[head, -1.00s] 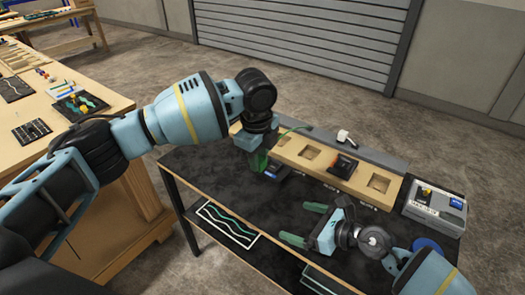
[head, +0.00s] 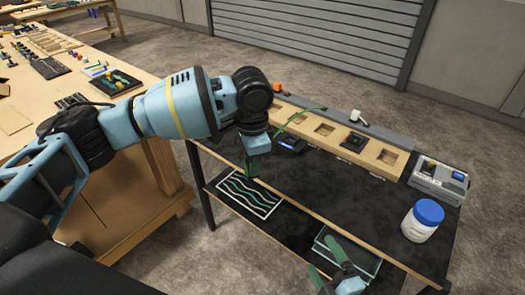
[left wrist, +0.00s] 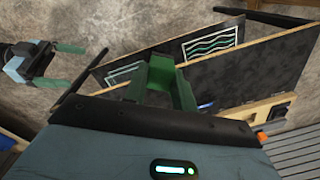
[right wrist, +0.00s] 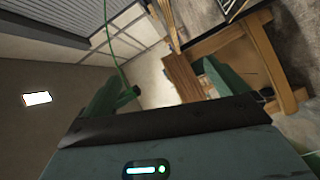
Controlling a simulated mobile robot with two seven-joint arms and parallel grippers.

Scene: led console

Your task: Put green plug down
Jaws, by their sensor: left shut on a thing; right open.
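My left gripper (head: 256,168) is shut, with its fingers pointing down by the near left edge of the black table (head: 385,190). A green cable (head: 298,118) arcs from it toward the back of the table. My right gripper (head: 335,268) is open and empty in front of the table at the bottom of the head view. In the right wrist view, a green cable (right wrist: 112,45) runs down to a small black end near the left finger.
A wooden strip (head: 375,155) with square sockets lies along the table's back; a black plug (head: 355,141) sits in one. Behind it are a white plug (head: 362,118) and an orange one (head: 281,91). A grey box (head: 436,182) and blue-lidded jar (head: 422,222) stand right. A patterned panel (head: 250,194) lies below.

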